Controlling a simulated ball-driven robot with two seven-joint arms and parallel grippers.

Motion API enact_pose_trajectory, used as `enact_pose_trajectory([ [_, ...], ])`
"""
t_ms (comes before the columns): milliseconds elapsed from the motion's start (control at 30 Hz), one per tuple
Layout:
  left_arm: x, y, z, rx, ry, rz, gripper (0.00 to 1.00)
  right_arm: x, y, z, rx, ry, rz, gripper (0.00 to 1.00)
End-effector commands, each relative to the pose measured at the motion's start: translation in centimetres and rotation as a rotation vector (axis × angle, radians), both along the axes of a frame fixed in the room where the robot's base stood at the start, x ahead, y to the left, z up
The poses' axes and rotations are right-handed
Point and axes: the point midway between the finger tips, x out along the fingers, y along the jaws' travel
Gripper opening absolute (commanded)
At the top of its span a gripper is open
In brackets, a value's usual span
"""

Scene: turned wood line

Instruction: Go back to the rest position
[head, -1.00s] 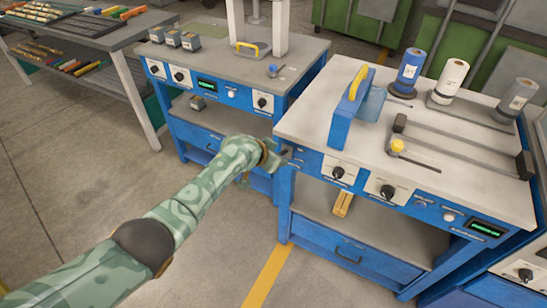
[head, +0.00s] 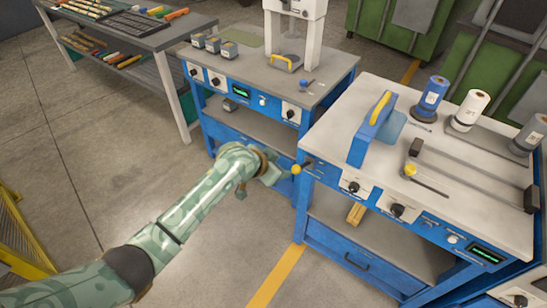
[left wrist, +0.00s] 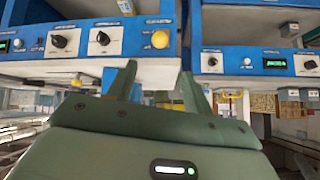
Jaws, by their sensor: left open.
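My left gripper (head: 277,178) is open and empty, in front of the gap between the two blue workbenches. It is beside a yellow ball knob (head: 296,169) on the left end of the nearer workbench (head: 455,190). In the left wrist view, the two green fingers (left wrist: 158,78) stand apart with nothing between them. The yellow knob (left wrist: 160,40) shows beyond the fingertips, apart from them. My right gripper is not in view.
The farther workbench (head: 330,80) carries a press (head: 312,35) and several small grey boxes. A blue device with a yellow handle (head: 372,130) and several spools stand on the nearer bench. A yellow barrier (head: 18,235) is at lower left. Open floor (head: 90,190) lies left of my arm.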

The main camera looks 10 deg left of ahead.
Motion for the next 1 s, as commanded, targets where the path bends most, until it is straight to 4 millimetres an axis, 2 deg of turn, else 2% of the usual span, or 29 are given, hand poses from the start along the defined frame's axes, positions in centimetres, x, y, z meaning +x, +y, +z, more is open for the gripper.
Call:
enact_pose_trajectory([
  [33, -0.4, 0.3, 0.8, -0.001, -0.002, 0.000, 0.51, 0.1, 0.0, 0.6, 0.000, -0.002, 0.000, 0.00],
  [233, -1.1, 0.8, 1.3, 0.000, 0.000, 0.000, 0.51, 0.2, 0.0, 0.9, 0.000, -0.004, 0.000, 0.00],
  [700, -1.1, 0.7, 1.3, -0.003, -0.001, 0.001, 0.51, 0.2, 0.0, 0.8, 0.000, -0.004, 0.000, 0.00],
  [800, -0.5, 0.6, 1.7, -0.034, -0.032, 0.023, 0.51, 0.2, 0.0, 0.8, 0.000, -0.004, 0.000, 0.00],
  [867, 0.7, 2.0, 0.9, -0.044, -0.065, 0.080, 0.51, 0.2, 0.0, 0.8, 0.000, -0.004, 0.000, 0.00],
  [900, 1.5, 3.7, -0.7, -0.043, -0.081, 0.140, 0.51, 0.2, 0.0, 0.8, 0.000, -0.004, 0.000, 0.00],
  [967, 0.6, 6.1, -4.8, -0.032, -0.066, 0.214, 0.51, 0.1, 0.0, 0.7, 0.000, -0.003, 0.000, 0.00],
  [1000, -0.6, 7.6, -7.8, -0.020, -0.047, 0.253, 0.51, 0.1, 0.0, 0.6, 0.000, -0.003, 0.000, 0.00],
])
